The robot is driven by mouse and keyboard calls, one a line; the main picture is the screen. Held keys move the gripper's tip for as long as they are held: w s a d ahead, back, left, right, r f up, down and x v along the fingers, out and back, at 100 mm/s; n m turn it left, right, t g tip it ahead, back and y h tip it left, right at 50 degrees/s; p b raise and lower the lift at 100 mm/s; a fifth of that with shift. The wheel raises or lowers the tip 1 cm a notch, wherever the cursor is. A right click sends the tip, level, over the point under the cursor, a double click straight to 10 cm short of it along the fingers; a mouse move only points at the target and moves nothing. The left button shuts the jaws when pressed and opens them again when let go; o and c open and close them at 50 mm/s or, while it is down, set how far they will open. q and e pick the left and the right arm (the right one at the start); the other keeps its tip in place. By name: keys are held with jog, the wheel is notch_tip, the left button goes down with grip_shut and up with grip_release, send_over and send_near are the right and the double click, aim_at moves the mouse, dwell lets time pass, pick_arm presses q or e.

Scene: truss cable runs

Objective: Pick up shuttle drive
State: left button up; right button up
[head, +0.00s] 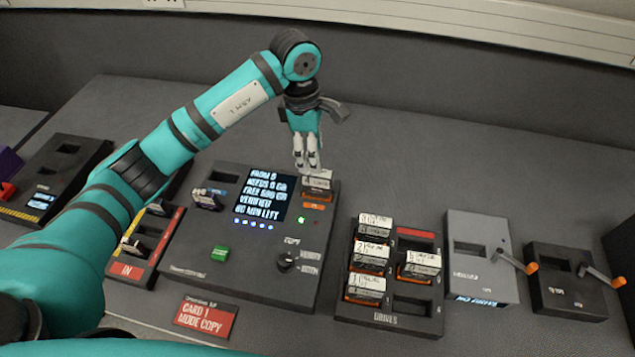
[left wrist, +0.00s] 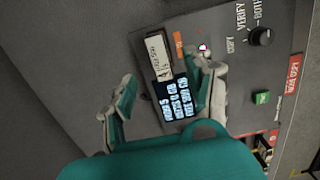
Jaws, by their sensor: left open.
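A drive with a white handwritten label (head: 317,181) sits in the upper right slot of the dark copy console (head: 215,262). It also shows in the left wrist view, where its label (left wrist: 156,55) is too small to read surely, so I cannot tell whether it is the shuttle drive. My left gripper (head: 307,167) points down just above this drive in the head view. In the left wrist view my left gripper (left wrist: 170,76) is open, with its fingers apart on either side of the drive and nothing held. My right gripper is out of view.
A drives rack (head: 390,318) holding several labelled drives stands right of the console. A grey box (head: 478,285) and a black box (head: 565,300) with orange-tipped levers stand further right. An IN tray (head: 127,270) stands left. The table behind the console is clear.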

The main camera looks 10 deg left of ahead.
aim_at(318, 176)
pick_arm(q)
jog(key=f, duration=0.2)
jog(key=shift+d+f, duration=0.2)
jog(key=shift+f, duration=0.2)
jog(key=shift+f+p, duration=0.2)
jog(key=shift+p, duration=0.25)
jog(key=f, duration=0.1)
jog(key=f+p, duration=0.2)
jog(key=shift+d+f, duration=0.25)
jog(key=shift+f, duration=0.65)
grip_shut()
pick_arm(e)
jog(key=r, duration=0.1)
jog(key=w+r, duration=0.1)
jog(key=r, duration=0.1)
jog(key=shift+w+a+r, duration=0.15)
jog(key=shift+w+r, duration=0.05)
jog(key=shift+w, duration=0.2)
